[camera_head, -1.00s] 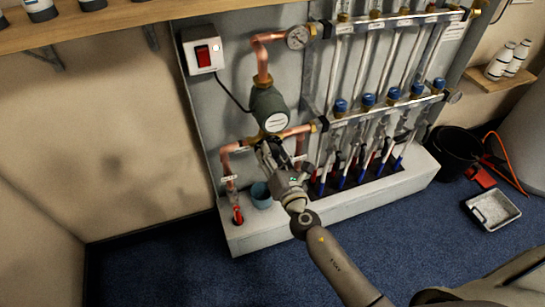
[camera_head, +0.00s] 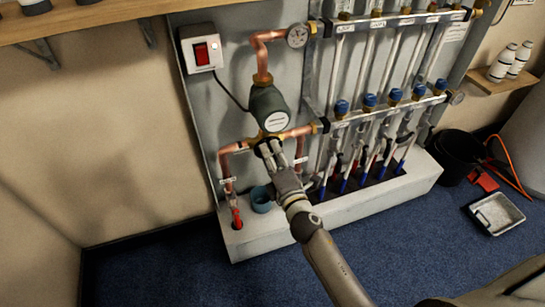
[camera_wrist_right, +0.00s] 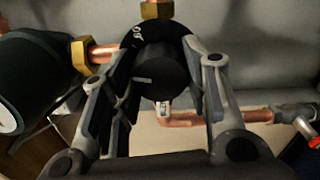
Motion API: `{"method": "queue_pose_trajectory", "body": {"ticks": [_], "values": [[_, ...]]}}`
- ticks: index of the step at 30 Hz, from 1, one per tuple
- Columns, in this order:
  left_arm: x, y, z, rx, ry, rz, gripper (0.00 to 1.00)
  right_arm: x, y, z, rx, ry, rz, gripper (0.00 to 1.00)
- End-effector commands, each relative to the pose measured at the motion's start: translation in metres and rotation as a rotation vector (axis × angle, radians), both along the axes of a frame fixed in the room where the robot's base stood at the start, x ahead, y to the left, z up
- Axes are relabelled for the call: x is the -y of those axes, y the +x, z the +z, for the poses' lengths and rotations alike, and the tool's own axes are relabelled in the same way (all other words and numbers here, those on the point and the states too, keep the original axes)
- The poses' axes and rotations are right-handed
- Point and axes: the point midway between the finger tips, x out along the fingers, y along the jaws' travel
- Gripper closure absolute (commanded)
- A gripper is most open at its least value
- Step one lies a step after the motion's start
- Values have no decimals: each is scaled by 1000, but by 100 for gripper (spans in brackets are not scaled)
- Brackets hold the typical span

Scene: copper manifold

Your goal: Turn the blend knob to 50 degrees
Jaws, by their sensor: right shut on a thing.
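The blend knob (camera_wrist_right: 163,70) is round and black, with a white pointer line on its face pointing left in the right wrist view. A black dial ring with white numerals, partly readable, shows behind its upper edge. My right gripper (camera_head: 270,149) is at the mixing valve below the green pump. Its two fingers stand on either side of the knob in the right wrist view and are shut on it. In the head view the fingers mostly hide the knob. My left gripper is out of view.
The dark green pump (camera_head: 268,108) sits just above the valve, with copper pipes (camera_head: 298,131) on either side. A blue cup (camera_head: 261,200) stands on the white ledge (camera_head: 330,218) below. Flow tubes with blue caps are to the right.

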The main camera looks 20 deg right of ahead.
Motion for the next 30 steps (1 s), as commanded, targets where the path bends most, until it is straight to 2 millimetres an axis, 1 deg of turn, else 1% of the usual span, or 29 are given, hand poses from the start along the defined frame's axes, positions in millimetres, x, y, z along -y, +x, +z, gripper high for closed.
{"method": "queue_pose_trajectory", "body": {"ticks": [3, 9, 25, 26, 30], "values": [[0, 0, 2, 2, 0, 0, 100, 0, 0, -1, -5, 58, -1, 82], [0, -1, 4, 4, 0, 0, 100, 0, 0, -1, -7, 115, -1, 82], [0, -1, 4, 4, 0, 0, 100, 0, -1, -2, -7, 135, -1, 82], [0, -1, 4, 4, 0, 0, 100, 0, -1, -2, -7, 135, -1, 55], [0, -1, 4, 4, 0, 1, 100, 0, 0, -1, -7, 134, -1, 37]]}}
